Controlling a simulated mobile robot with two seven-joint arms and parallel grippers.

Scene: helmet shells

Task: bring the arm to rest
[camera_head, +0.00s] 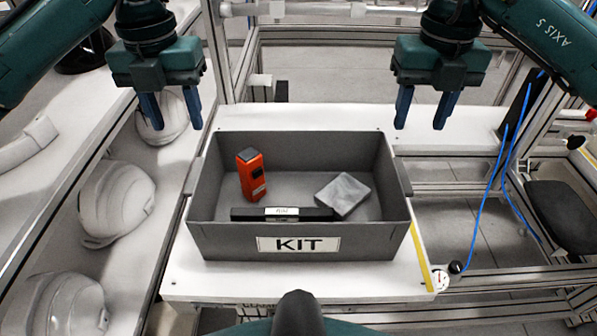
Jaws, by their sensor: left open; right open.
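My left gripper (172,112) hangs open and empty above the left back side of the table, with its blue fingers pointing down. My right gripper (422,110) hangs open and empty beyond the back right corner of the grey kit box (220,240). Both are apart from the box and from everything in it.
The box, labelled KIT, stands on a white table (300,284). It holds an orange device (251,177), a black bar (262,214) and a grey block (343,193). White helmet shells (115,200) lie along the left. A blue cable (484,205) hangs at the right.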

